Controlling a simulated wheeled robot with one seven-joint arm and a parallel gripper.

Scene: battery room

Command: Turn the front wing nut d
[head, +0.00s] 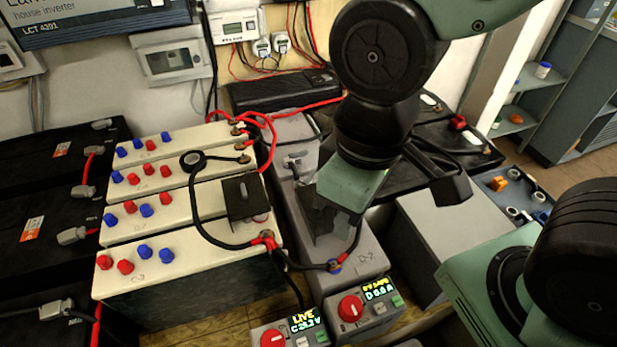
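The grey battery marked D-2 (362,257) stands in the middle, right of the white batteries. Another fitting (292,161) is at the battery's far end. My gripper (347,188) hangs over the battery, behind and above the front fitting and apart from it.
White batteries (180,255) with red and blue caps stand left, carrying a black cover (246,197) and looping cables. Two meter boxes with red knobs stand in front, one reading LIVE (290,335), the other D 0.0 A (365,304). A grey box (455,235) is at right.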

